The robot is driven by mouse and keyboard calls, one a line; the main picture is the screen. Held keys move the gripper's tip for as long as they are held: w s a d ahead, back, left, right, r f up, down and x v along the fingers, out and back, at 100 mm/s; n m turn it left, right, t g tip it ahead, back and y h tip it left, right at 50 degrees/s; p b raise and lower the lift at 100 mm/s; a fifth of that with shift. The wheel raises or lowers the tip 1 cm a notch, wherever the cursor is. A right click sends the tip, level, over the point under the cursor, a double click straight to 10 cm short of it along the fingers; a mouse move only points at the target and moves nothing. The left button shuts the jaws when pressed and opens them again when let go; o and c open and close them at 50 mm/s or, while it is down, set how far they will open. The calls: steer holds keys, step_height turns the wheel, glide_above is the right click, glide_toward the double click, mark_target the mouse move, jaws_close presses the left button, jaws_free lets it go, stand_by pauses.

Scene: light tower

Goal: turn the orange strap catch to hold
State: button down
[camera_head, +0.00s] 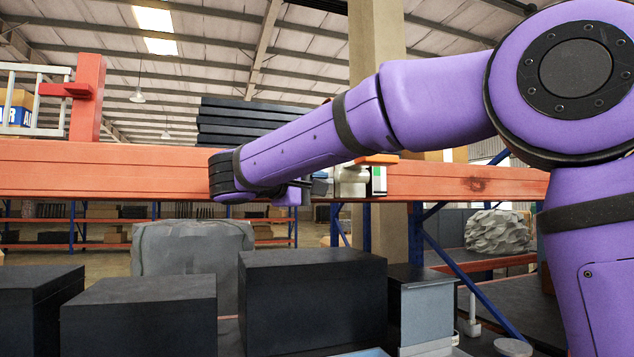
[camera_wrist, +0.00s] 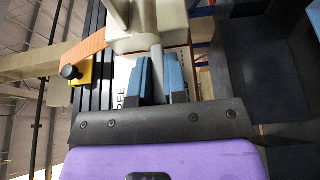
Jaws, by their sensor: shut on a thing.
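The orange strap catch (camera_wrist: 85,50) shows in the wrist view as an orange arm at upper left, beside a pale grey body (camera_wrist: 145,32). In the head view its orange part (camera_head: 377,159) lies near the orange beam. My gripper (camera_wrist: 158,76) has its blue-grey fingers shut on a pale grey shaft that runs down from this body. In the head view my gripper (camera_head: 318,186) is at the end of the purple arm and partly hidden. A white plate (camera_wrist: 121,90) behind the fingers carries partly covered letters. The catch's exact angle is hard to tell.
A yellow block with a black knob (camera_wrist: 74,73) sits left of the fingers. The orange beam (camera_head: 100,168) crosses the head view, with an orange post (camera_head: 88,98) at left. Black boxes (camera_head: 312,300) stand below, in front of a grey wrapped load (camera_head: 190,250).

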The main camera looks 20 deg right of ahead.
steer(key=c, duration=1.4)
jaws_free()
steer(key=shift+c, duration=0.2)
steer(key=v, duration=1.1)
steer(key=s+d+f+g+y, duration=0.2)
steer(key=s+d+f+y, duration=0.3)
steer(key=d, duration=0.4)
steer(key=s+d+f+g+y, duration=0.2)
steer(key=s+d+f+y, duration=0.1)
steer(key=s+d+f, duration=0.4)
steer(key=s+d+f+m+t+y, duration=0.2)
steer(key=s+f+m+y, duration=0.2)
steer(key=s+f+y, duration=0.4)
steer(key=s+f, duration=0.5)
steer(key=f, duration=0.1)
steer(key=shift+d+m+y, duration=0.3)
steer(key=shift+d+y, duration=0.05)
steer(key=shift+y, duration=0.05)
